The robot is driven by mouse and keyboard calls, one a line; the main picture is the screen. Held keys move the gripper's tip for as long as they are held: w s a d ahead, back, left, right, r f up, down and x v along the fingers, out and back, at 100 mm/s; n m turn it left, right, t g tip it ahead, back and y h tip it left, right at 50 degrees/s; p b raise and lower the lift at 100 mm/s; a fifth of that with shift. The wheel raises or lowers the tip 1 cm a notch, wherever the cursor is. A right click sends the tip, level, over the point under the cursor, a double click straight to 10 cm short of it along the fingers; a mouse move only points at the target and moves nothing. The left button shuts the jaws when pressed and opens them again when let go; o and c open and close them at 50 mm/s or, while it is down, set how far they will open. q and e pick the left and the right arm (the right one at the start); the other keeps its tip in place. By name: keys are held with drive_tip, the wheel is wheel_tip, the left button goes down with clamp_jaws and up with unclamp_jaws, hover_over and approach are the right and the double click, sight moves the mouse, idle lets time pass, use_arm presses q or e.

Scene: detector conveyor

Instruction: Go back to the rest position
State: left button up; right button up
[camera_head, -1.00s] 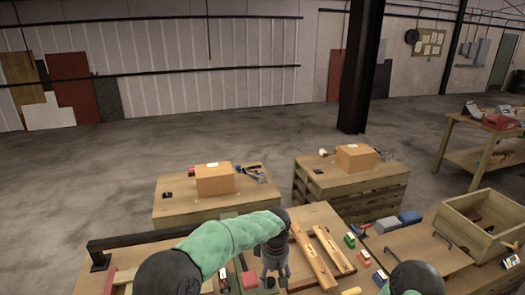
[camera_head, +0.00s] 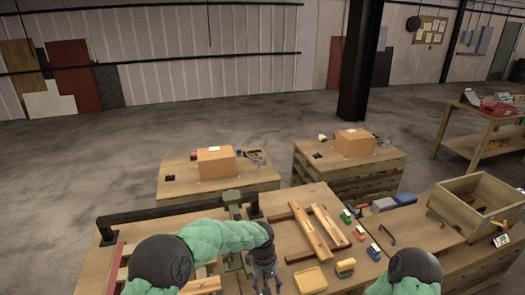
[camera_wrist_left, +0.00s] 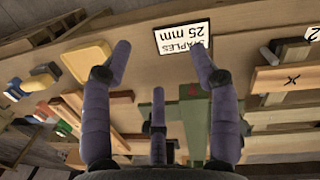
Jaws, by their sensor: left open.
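My left gripper (camera_head: 268,288) hangs over the near edge of the workbench, low in the head view. In the left wrist view its fingers (camera_wrist_left: 158,60) are spread apart with nothing between them. A white label reading "STAPLES 25 mm" (camera_wrist_left: 183,38) shows on the bench edge beyond the fingertips. A green fixture (camera_wrist_left: 190,118) on the bench lies behind the fingers there.
The workbench (camera_head: 290,250) holds two wooden bars (camera_head: 310,230), a yellow tray (camera_head: 310,279), a yellow-handled block (camera_head: 345,268) and small coloured blocks. A dark rail (camera_head: 160,214) stands at the left. A wooden crate (camera_head: 480,190) is at the right. Two cardboard boxes sit on stands behind.

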use_arm(q)
drive_tip(key=s+a+f+m+h+b, duration=0.15)
drive_tip(key=s+a+f, duration=0.25)
drive_tip(key=s+f, duration=0.55)
drive_tip(key=s+a+f+m+h+b, duration=0.1)
drive_tip(key=s+a+f+b, duration=0.25)
drive_tip(key=s+f, duration=0.65)
drive_tip(key=s+a+f+m, duration=0.1)
drive_tip(key=s+a+f, duration=0.3)
drive_tip(key=s+f, duration=0.2)
drive_tip(key=shift+s+f+t, duration=0.2)
drive_tip(key=shift+s+t, duration=0.1)
drive_tip(key=shift+t, duration=0.1)
